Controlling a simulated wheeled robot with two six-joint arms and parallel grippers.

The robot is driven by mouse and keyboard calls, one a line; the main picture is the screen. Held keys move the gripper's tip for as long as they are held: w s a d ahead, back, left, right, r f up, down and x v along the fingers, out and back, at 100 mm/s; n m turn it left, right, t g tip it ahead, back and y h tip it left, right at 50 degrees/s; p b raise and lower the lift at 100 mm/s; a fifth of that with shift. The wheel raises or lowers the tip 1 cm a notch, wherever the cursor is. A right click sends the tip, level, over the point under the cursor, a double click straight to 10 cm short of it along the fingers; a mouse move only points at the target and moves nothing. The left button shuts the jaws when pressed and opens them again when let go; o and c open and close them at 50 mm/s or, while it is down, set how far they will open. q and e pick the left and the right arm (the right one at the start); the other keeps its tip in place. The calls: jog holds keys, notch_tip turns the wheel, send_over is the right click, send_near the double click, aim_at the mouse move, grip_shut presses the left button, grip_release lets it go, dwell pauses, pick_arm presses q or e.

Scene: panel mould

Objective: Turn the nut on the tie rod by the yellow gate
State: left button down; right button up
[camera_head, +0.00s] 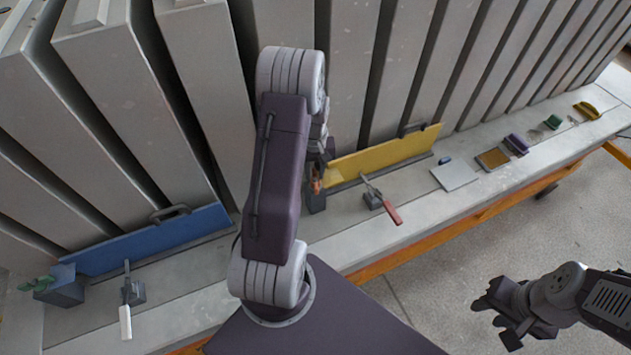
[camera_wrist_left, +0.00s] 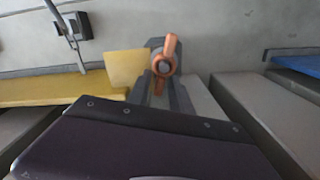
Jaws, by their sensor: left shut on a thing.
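The yellow gate (camera_head: 385,157) stands at the foot of the grey panels, and its edge shows in the wrist view (camera_wrist_left: 50,90). The orange winged nut (camera_head: 317,186) is at the gate's left end, on a dark block (camera_head: 316,203). In the wrist view the nut (camera_wrist_left: 171,48) sits around a grey rod end (camera_wrist_left: 162,63), one wing pointing up. My left gripper (camera_head: 321,172) is at the nut, its fingers (camera_wrist_left: 164,88) shut on it; the arm partly hides this in the head view. My right gripper (camera_head: 497,318) is apart from the bench, empty, with fingers spread.
A red-handled clamp (camera_head: 380,200) stands right of the nut. A blue gate (camera_head: 150,240), a green nut (camera_head: 38,284) and a white-handled clamp (camera_head: 129,293) are at left. A grey plate (camera_head: 455,175) and several small items lie along the bench at right. Tall panels rise behind.

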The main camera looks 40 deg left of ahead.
pick_arm(q)
jog(key=shift+s+a+n, duration=0.1)
jog(key=shift+s+n, duration=0.15)
jog(key=shift+n, duration=0.65)
jog(key=shift+f+n, duration=0.1)
jog(key=shift+n, duration=0.4)
jog(key=shift+s, duration=0.1)
jog(key=shift+s+a+n+p, duration=0.15)
jog(key=shift+n+p, duration=0.25)
jog(key=shift+n, duration=0.4)
jog(key=shift+s+n, duration=0.2)
jog(key=shift+n, duration=0.7)
jog(key=c, duration=1.1)
grip_release()
jog(key=shift+w, duration=0.1)
